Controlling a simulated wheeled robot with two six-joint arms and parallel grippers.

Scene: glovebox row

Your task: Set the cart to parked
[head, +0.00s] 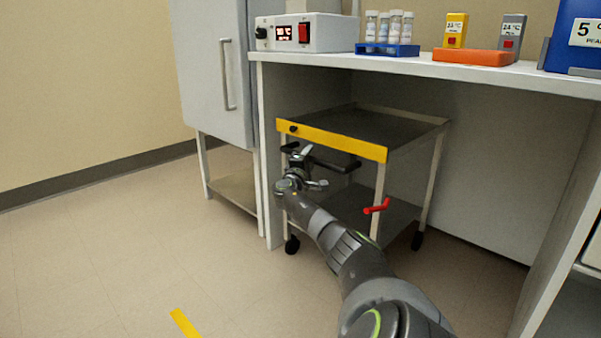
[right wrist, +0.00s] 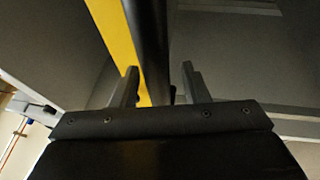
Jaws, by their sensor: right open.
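The cart stands under the bench, with a yellow front edge (head: 345,145) and a grey top. A black handle bar (head: 338,165) runs below that edge; my right gripper hides part of it. A red lever (head: 376,207) sticks out at the cart's front right leg. My right gripper (head: 311,168) is at the left part of the handle. In the right wrist view its fingers (right wrist: 160,78) are apart, and the black bar (right wrist: 152,40) shows between them, beside the yellow edge (right wrist: 115,30). I cannot tell whether they touch it. My left gripper is not in view.
The bench top (head: 400,67) carries a white box with a red switch (head: 305,33), a blue tube rack (head: 388,50) and an orange holder (head: 473,57). A grey cabinet (head: 212,80) stands at left. Yellow floor tape (head: 185,323) lies in front. The floor at left is clear.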

